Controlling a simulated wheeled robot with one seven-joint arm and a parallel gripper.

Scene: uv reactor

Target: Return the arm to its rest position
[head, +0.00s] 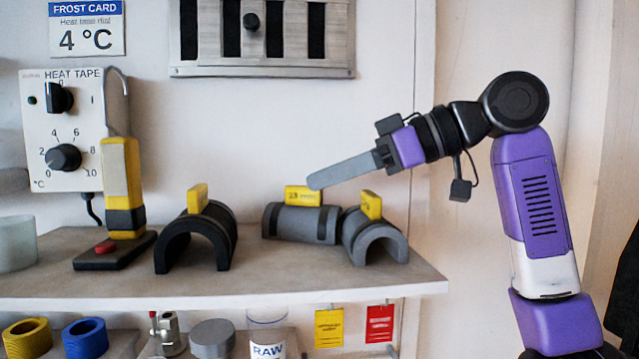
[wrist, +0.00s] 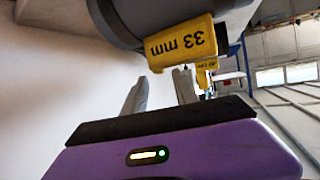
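My arm reaches in from the right in the head view, bent at a purple and black elbow. My gripper (head: 316,181) points left, above the right part of the shelf, close to the yellow tags. In the wrist view my gripper (wrist: 160,78) shows two grey fingers set apart with a clear gap and nothing between them, so it is open. A dark grey piece with a yellow "33 mm" tag (wrist: 180,42) looms close in the wrist view, which appears upside down.
The shelf (head: 300,285) bears a black arched saddle (head: 225,230), a grey one lying sideways (head: 290,222) and another grey arch (head: 385,238). A yellow-handled tool (head: 122,185) stands by the heat tape box (head: 62,125). A slatted panel (head: 262,38) hangs above.

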